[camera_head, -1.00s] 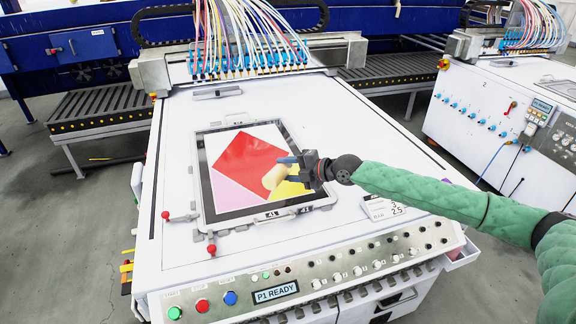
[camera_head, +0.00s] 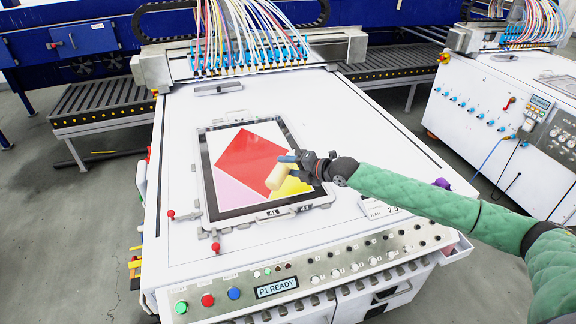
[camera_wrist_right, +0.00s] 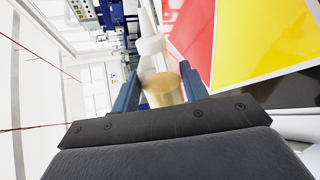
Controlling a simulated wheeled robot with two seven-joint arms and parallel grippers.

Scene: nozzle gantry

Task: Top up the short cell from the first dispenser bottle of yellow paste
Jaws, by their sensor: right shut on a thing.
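My right gripper (camera_head: 291,167) is shut on a cream-yellow bottle (camera_head: 276,177), held tilted over the framed panel. In the right wrist view the bottle (camera_wrist_right: 165,92) sits between the two blue fingers, with a pale white part (camera_wrist_right: 150,46) beyond it. The panel has a red cell (camera_head: 250,155), a yellow cell (camera_head: 293,188), a pink cell and white areas inside a black border and pale frame (camera_head: 208,206). The bottle and gripper cover part of the red and yellow cells. I cannot tell whether paste is coming out. My left gripper is not in view.
A nozzle head (camera_head: 250,58) with coloured hoses spans the back. Red-knobbed clamps (camera_head: 216,247) stand beside the frame. A control panel (camera_head: 320,270) runs along the front. My arm partly covers a placard (camera_head: 375,208).

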